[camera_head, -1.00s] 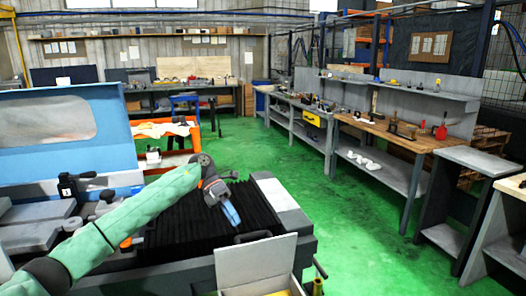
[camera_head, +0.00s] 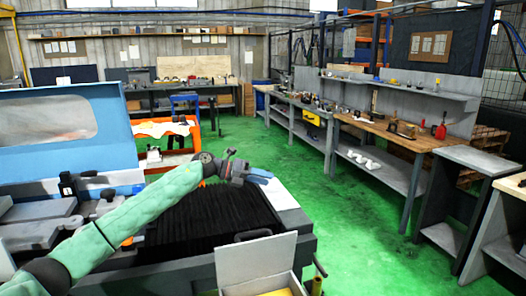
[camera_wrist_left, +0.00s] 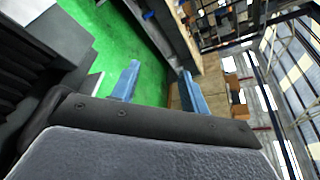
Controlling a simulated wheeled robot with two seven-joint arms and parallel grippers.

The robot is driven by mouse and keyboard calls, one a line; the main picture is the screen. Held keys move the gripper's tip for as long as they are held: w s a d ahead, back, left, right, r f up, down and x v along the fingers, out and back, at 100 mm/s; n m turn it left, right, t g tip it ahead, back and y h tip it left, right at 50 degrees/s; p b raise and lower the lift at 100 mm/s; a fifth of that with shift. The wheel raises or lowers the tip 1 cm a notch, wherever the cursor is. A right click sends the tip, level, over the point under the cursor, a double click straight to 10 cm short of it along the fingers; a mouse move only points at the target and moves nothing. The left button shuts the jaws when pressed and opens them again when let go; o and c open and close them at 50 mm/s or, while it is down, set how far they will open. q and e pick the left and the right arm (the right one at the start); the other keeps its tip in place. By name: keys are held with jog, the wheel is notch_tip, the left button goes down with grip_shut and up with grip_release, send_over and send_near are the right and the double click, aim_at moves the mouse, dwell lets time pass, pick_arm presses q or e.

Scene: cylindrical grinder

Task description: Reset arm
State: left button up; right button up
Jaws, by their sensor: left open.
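My left arm comes in from the left in the head view, over the grinder. My left gripper (camera_head: 259,175) is above the right end of the black bellows cover (camera_head: 200,218), pointing right. In the left wrist view its two blue fingers (camera_wrist_left: 160,85) stand apart with nothing between them, so it is open and empty. The blue and grey grinder (camera_head: 60,135) fills the left of the head view. My right gripper is not in view.
An open light box (camera_head: 257,262) stands at the front of the grinder. A wooden-topped workbench (camera_head: 385,132) with tools runs along the right. An orange cart (camera_head: 162,130) stands behind the grinder. The green floor (camera_head: 300,185) between is clear.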

pick_arm(q)
notch_tip(320, 180, up, 25)
jog(key=w+a+n+t+y, duration=0.1)
jog(key=w+a+n+t, duration=0.15)
jog(key=n+t, duration=1.6)
jog(key=s+a+f+n+g+y+b, duration=0.1)
jog(key=s+a+f+n+g+y, duration=0.2)
jog(key=s+f+n+y, duration=0.55)
jog(key=s+a+f+n+g+y, duration=0.1)
jog(key=s+a+f+n+g, duration=0.25)
jog(key=f, duration=1.05)
jog(key=s+a+f+n+g+y+b, duration=0.1)
jog(key=s+a+f+n+y, duration=0.25)
jog(key=s+f+n, duration=0.65)
jog(key=s+a+f+g+b, duration=0.1)
jog(key=s+f+g, duration=0.8)
jog(key=s+f, duration=3.1)
jog(key=shift+n+g+h+b, duration=0.35)
jog(key=shift+g+h+b, duration=0.05)
jog(key=shift+b, duration=0.35)
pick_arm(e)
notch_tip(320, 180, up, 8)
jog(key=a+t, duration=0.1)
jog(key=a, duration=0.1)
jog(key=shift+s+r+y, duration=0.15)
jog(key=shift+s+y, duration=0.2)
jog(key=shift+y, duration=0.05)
